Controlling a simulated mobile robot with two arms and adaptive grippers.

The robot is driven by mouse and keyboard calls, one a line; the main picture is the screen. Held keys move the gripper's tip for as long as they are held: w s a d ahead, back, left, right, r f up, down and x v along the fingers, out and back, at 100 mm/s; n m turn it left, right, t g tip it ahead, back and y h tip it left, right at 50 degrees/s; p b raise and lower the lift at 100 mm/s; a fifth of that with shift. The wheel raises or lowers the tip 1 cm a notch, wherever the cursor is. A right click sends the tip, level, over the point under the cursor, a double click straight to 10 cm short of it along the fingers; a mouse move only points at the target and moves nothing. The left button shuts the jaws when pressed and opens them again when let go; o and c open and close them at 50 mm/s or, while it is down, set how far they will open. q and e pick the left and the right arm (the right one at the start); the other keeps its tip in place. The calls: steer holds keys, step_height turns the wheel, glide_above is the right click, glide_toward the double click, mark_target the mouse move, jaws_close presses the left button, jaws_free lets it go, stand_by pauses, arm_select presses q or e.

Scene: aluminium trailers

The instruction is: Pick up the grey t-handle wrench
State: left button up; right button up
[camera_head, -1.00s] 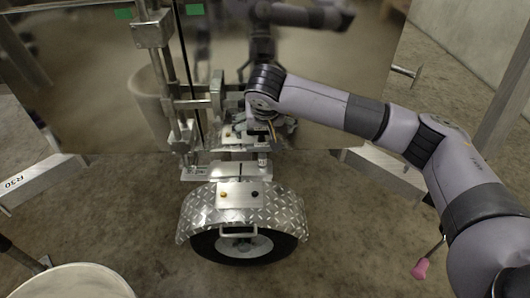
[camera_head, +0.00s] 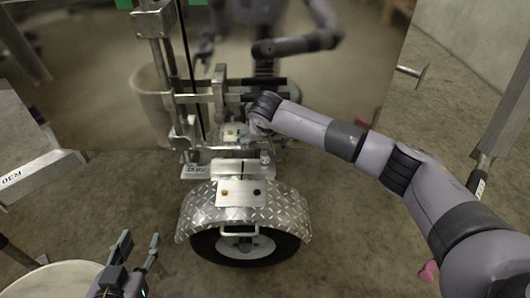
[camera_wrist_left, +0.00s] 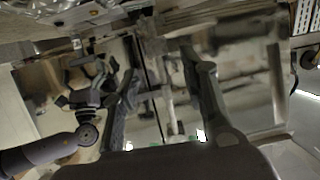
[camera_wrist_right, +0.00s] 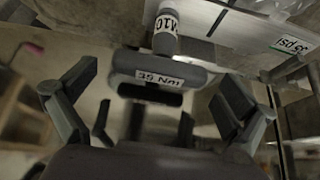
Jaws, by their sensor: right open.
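The grey t-handle wrench (camera_wrist_right: 160,66) shows in the right wrist view, with a "35 Nm" label on its crossbar. It lies ahead of my open right gripper (camera_wrist_right: 155,108), whose fingers are spread to either side with nothing seen clamped between them. In the head view my right arm reaches to the bracket above the wheel, and the gripper and most of the wrench are hidden behind my wrist. My left gripper (camera_head: 137,250) is open and empty at the lower left. Its spread fingers (camera_wrist_left: 160,100) also show in the left wrist view.
A wheel under a diamond-plate fender (camera_head: 285,208) stands below the bracket. Metal posts (camera_head: 153,80) and a reflective panel (camera_head: 340,90) stand behind. A round pale surface (camera_head: 55,280) is at the lower left. A pink-ended object (camera_head: 428,271) is partly hidden by my right arm.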

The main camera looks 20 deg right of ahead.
mark_target(265, 155)
steer(key=x, duration=0.3)
steer(key=shift+b, duration=0.35)
arm_select(q)
steer(key=r+t, duration=0.1)
steer(key=w+r+t, duration=0.1)
steer(key=r, duration=0.1)
steer(key=d+r, duration=0.1)
steer(key=shift+w+r+t+h, duration=0.2)
steer(key=shift+w+t+h, duration=0.05)
steer(key=shift+t+h, duration=0.15)
arm_select(e)
steer(key=c, duration=1.5)
